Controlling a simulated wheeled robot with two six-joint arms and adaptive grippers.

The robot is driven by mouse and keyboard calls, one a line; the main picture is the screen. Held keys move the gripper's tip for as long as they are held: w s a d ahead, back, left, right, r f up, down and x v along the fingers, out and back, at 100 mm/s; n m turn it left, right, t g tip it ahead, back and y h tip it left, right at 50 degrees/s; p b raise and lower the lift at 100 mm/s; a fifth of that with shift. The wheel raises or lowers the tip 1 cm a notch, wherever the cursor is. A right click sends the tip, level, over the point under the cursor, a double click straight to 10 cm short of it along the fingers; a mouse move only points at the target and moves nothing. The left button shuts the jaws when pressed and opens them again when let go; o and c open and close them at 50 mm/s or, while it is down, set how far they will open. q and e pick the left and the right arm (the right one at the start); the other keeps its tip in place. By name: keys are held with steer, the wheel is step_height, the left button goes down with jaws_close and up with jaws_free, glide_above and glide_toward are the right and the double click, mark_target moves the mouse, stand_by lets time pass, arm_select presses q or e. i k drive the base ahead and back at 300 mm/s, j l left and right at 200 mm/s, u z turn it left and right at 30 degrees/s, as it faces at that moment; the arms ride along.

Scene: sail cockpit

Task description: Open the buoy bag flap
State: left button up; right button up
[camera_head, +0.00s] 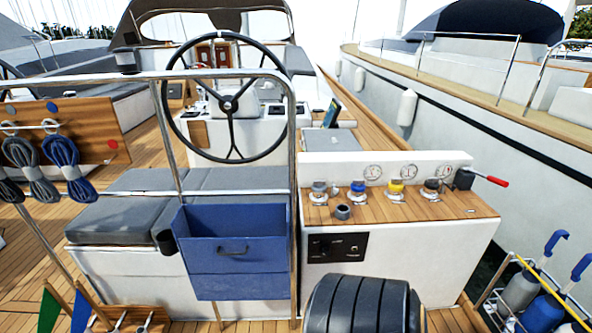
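The blue buoy bag (236,284) hangs from the steel rail in front of the grey cushioned seat, at the lower middle. Its front panel carries a dark handle (232,251). A seam or fold edge crosses the front below the handle. Above the front panel, a darker blue recessed area shows between the side walls, so the top looks open; I cannot tell which panel is the flap. Neither of my grippers is in view, and nothing touches the bag.
Steel rails (294,190) frame the bag. The steering wheel (229,103) stands behind. A wood-topped console (455,206) with several knobs and a red-tipped lever (490,179) is at right. A dark ribbed rounded object (362,303) is at bottom centre. Coiled ropes (62,152) hang left.

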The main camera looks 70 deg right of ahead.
mark_target(253, 254)
steer(key=z, duration=1.6)
